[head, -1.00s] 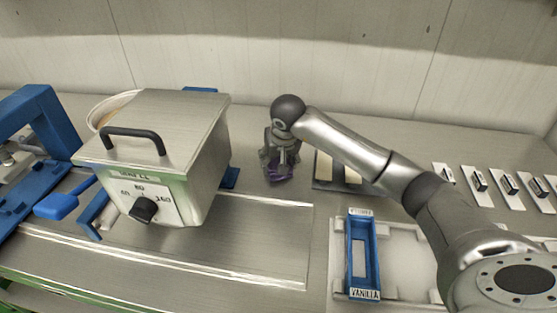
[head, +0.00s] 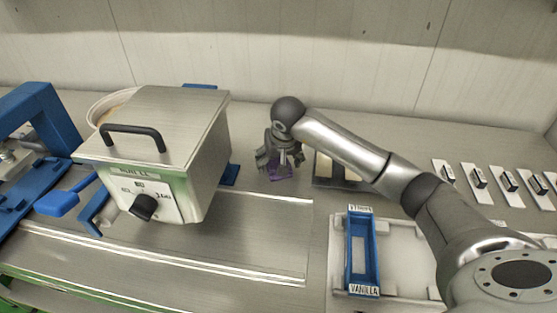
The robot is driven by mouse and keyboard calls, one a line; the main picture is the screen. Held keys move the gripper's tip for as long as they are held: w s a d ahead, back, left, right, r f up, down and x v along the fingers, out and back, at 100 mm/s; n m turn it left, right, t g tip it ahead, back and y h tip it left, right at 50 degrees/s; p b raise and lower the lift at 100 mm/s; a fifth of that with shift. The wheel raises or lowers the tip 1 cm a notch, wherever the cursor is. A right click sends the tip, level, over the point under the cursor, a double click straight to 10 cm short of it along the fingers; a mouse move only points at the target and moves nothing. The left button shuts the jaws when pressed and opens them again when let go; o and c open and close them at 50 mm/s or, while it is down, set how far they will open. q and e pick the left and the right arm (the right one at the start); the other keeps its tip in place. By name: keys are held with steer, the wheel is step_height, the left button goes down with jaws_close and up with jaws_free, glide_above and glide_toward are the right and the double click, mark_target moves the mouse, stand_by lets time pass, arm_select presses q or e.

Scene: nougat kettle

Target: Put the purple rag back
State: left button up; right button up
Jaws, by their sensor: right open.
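The purple rag (head: 280,173) lies on the counter to the right of the kettle, mostly covered by my right gripper. My right gripper (head: 280,165) is open, pointing down just above the rag, with its fingers spread to either side. I cannot tell whether the fingers touch the rag. My left gripper does not show.
The kettle (head: 165,130) with a black handle and dial stands at the left. A dark tray with pale blocks (head: 338,170) is close to the right of the gripper. A blue vanilla bin (head: 362,250) and several scraper-like tools (head: 478,180) lie farther right.

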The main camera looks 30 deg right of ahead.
steer(key=shift+r, duration=0.45)
steer(key=b+v, duration=0.1)
steer(key=v, duration=1)
steer(key=shift+s+r, duration=0.2)
steer(key=shift+f, duration=0.1)
